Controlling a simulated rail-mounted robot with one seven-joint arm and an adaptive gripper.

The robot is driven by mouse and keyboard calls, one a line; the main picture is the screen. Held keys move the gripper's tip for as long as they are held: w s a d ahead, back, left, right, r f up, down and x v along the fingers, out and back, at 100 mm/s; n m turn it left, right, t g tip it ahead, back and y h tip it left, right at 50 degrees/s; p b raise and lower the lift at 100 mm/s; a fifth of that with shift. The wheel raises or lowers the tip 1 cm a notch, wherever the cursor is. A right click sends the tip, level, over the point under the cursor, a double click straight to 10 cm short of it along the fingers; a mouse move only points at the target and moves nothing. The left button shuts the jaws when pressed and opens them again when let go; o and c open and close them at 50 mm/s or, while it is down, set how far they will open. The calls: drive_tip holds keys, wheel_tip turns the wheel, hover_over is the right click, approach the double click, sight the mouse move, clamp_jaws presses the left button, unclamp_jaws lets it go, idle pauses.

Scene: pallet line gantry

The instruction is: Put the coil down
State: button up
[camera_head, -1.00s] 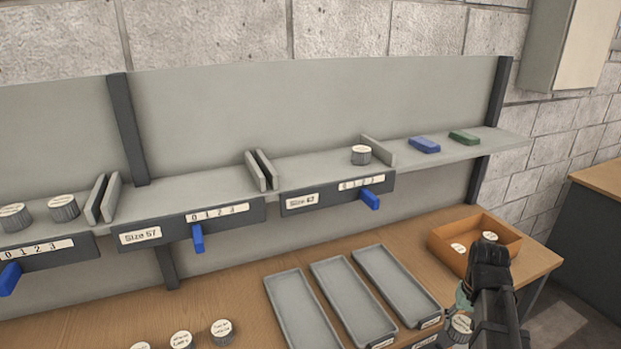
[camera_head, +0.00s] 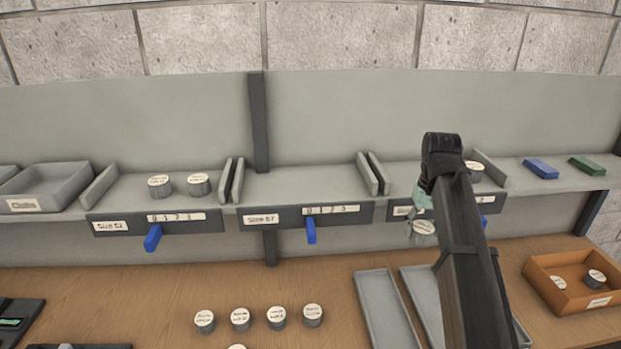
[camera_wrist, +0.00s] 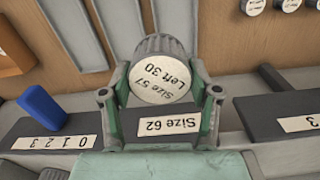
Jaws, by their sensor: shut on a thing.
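My gripper (camera_head: 421,200) is shut on a grey ribbed coil (camera_head: 423,232). In the wrist view the coil (camera_wrist: 157,84) sits between the two green fingers (camera_wrist: 160,100), its pale label reading "Size 57 Left 30". The coil hangs in front of the "Size 62" bay front (camera_wrist: 168,125), apart from the shelf as far as I can see. The "Size 57" bay (camera_head: 300,187), left of it, is empty. The "Size 52" bay (camera_head: 130,190) holds two coils (camera_head: 160,186). One coil (camera_head: 474,172) stands in the Size 62 bay, partly hidden by my arm.
Blue sliders (camera_head: 311,232) stick out below the number strips. Upright dividers (camera_head: 373,174) separate the bays. Several coils (camera_head: 240,320) stand on the bench, beside grey trays (camera_head: 383,305). An orange box (camera_head: 545,270) holds two coils. Blue (camera_head: 540,169) and green blocks lie on the shelf's right.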

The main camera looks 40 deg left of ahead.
drive_tip(key=s+a+r+n, duration=0.1)
drive_tip(key=a+r, duration=0.3)
drive_tip(key=a, duration=0.2)
drive_tip(key=s+a+r+n+p, duration=0.1)
drive_tip(key=s+a+r, duration=0.1)
drive_tip(key=a+r, duration=0.2)
drive_tip(key=s+a+r+n, duration=0.1)
drive_tip(key=a+r, duration=0.3)
drive_tip(key=a, duration=0.6)
drive_tip(key=shift+s+r+p, duration=0.15)
drive_tip(key=shift+s+p, duration=0.15)
drive_tip(key=shift+s, duration=0.1)
drive_tip(key=s+a+r+n+b, duration=0.1)
drive_tip(key=s+a+r, duration=0.15)
drive_tip(key=a, duration=0.95)
drive_tip(key=shift+w+a+f+p, duration=0.15)
drive_tip(key=shift+f+p, duration=0.55)
drive_tip(key=shift+f, duration=1.25)
drive_tip(key=shift+w+a+f+p, duration=0.15)
drive_tip(key=shift+f+p, duration=0.55)
drive_tip(key=shift+f, duration=1.2)
drive_tip(key=shift+s+f, duration=0.1)
drive_tip(key=o, duration=1.5)
drive_tip(key=shift+c, duration=0.2)
wheel_tip(320, 180, up, 12)
drive_tip(key=shift+b, duration=0.35)
